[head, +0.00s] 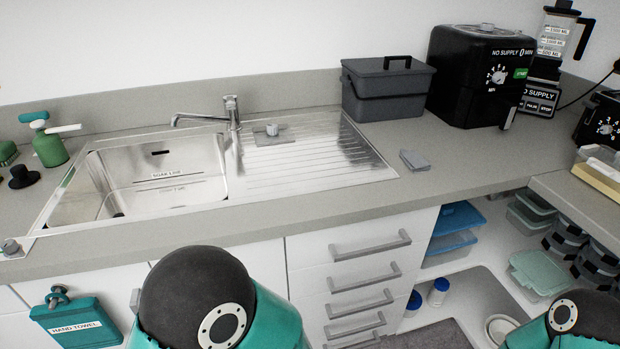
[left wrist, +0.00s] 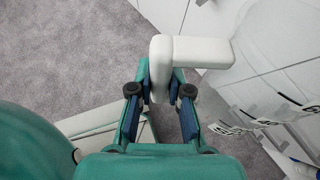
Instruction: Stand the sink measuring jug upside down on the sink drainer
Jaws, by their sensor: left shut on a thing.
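The sink drainer (head: 325,160) is the ribbed steel board to the right of the basin (head: 150,178) in the head view. Its ribbed area is bare, with a small grey knob on a plate (head: 272,130) near its back left. In the left wrist view, the measuring jug (left wrist: 275,75) has a clear body with black markings and a white handle (left wrist: 205,50). My left gripper (left wrist: 160,95) is shut on that handle, above grey carpet beside white cabinet fronts. The jug's far side is cut off by the frame. The head view shows neither gripper nor the jug.
A tap (head: 232,112) stands behind the basin. Drawer handles (head: 368,245) stick out below the counter.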

